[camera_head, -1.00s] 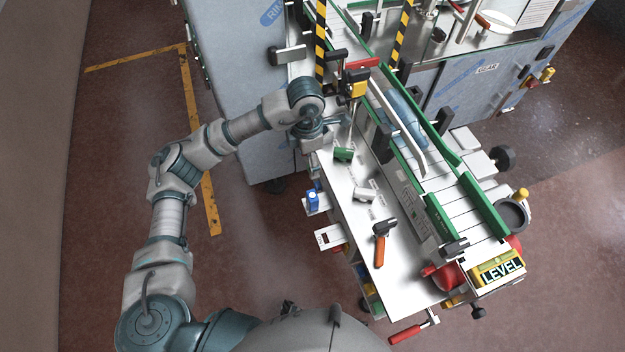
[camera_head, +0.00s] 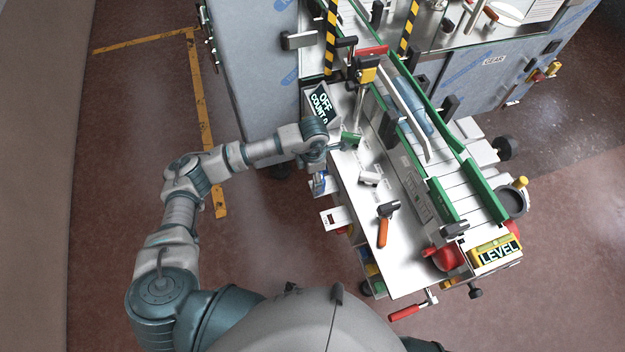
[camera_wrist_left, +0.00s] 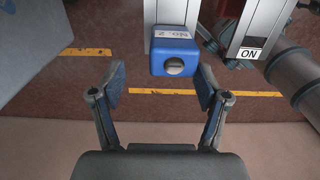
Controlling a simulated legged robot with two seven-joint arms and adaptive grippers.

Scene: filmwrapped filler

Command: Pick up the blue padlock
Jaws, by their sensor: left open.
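The blue padlock (camera_wrist_left: 174,54) has a white label on top and a round keyhole face in the left wrist view. It hangs at the end of a light metal bar. In the head view a small part of it (camera_head: 318,184) shows at the left side of the conveyor table, mostly hidden by my left gripper. My left gripper (camera_wrist_left: 161,85) is open, with its fingers to either side of the padlock's line and the padlock just beyond the tips, not held. My right gripper is not in view.
The white table (camera_head: 408,271) holds an orange-handled clamp (camera_head: 383,231) and a green block (camera_head: 350,138). An "ON" label (camera_wrist_left: 249,53) on another bar is right of the padlock. Open floor lies left of the table.

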